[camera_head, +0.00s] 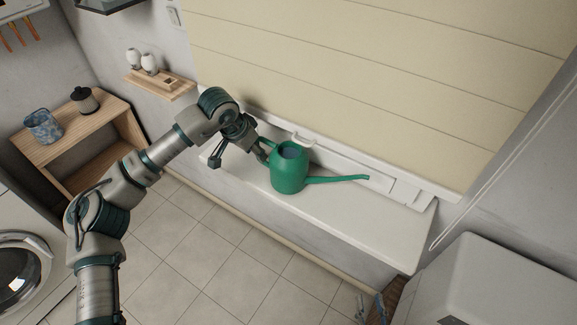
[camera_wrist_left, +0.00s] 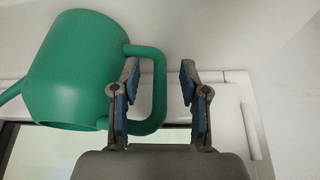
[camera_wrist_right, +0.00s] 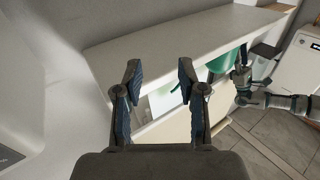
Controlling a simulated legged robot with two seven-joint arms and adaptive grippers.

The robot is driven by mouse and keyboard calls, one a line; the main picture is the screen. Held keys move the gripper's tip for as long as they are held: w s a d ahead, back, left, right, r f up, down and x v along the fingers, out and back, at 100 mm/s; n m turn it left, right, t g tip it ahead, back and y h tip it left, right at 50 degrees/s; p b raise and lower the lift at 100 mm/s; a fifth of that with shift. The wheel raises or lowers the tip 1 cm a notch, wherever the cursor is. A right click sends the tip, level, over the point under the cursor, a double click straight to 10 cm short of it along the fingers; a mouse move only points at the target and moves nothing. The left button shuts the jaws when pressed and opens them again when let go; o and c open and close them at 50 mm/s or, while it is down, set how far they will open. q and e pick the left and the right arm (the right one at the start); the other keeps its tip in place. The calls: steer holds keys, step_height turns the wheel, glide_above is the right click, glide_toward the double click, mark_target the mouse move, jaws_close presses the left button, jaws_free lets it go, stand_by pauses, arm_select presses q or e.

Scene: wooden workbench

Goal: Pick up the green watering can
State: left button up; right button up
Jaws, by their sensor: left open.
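The green watering can (camera_head: 288,172) stands upright on a white ledge (camera_head: 340,215), its spout pointing right and its handle toward my left gripper (camera_head: 240,158). In the left wrist view, the can (camera_wrist_left: 75,70) is at the left, and its handle lies between the open fingers of my left gripper (camera_wrist_left: 158,85). One finger appears inside the handle loop and the other outside. The right wrist view shows my right gripper (camera_wrist_right: 159,72) open and empty. Part of the can (camera_wrist_right: 222,62) shows beyond it, partly hidden.
A cream blind (camera_head: 380,70) hangs behind the ledge. A wooden shelf unit (camera_head: 75,145) with a blue mug (camera_head: 42,126) and a dark jar (camera_head: 84,100) stands left. A small wall shelf (camera_head: 158,86) holds white items. A white appliance (camera_head: 490,280) is at lower right.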

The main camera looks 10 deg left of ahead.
arm_select(q)
steer(key=shift+w+d+f, duration=0.2)
steer(key=shift+d+f, duration=0.05)
steer(key=shift+f, duration=0.25)
steer(key=shift+w+d+f, duration=0.15)
steer(key=shift+d+f, duration=0.05)
steer(key=shift+f, duration=0.4)
steer(key=shift+w+a+f, duration=0.1)
steer(key=shift+a, duration=0.2)
steer(key=shift+w+a+f, duration=0.1)
steer(key=shift+a, duration=0.15)
steer(key=c, duration=0.8)
steer(key=shift+d+r, duration=0.25)
steer(key=shift+d, duration=0.1)
jaws_close()
steer(key=shift+d, duration=0.1)
arm_select(e)
steer(key=shift+w+r+t, duration=0.25)
steer(key=shift+r+t, duration=0.35)
arm_select(q)
steer(key=shift+r, duration=0.1)
